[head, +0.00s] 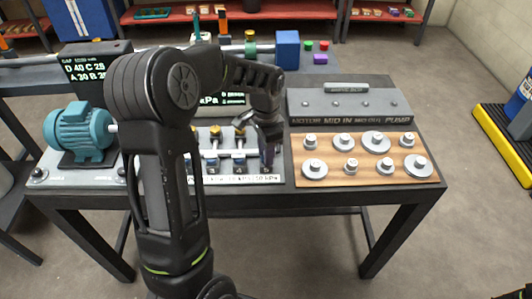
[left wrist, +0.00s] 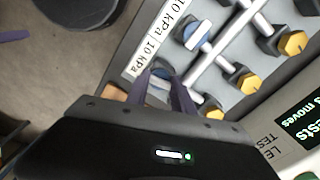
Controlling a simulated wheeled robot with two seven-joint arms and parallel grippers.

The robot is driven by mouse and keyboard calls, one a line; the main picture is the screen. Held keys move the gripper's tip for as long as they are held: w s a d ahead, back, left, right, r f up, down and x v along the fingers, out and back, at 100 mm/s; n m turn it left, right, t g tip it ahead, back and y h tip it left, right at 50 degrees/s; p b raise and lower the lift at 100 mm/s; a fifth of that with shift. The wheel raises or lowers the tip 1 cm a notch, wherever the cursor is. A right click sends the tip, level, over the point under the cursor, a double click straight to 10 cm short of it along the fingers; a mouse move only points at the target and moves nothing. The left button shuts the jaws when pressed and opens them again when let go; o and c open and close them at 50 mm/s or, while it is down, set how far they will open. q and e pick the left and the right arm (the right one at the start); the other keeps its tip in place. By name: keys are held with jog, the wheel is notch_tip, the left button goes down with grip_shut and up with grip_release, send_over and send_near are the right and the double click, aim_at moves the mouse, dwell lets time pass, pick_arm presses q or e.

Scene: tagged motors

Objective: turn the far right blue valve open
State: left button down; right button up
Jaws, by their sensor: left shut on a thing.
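My left gripper (head: 268,152) reaches down at the right end of the valve panel. In the left wrist view its two dark fingers (left wrist: 166,92) are shut on a blue valve handle (left wrist: 160,73), which shows partly between them. This is the blue valve at the right end of the row; in the head view the gripper hides it. Another blue valve (left wrist: 196,34) sits beside it, clear of the fingers. Yellow valve knobs (left wrist: 249,83) stand along the other side of the pipes.
A white label strip (head: 245,180) with kPa readings runs along the panel's front. A teal motor (head: 82,132) stands at the left. A wooden board (head: 333,173) with several metal discs lies at the right, with a grey labelled block (head: 350,107) behind it.

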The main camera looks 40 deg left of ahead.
pick_arm(q)
jog(key=shift+m, duration=1.2)
jog(key=c, duration=1.1)
grip_release()
notch_tip(320, 180, up, 8)
jog(key=shift+f+b, duration=0.1)
jog(key=shift+b, duration=0.35)
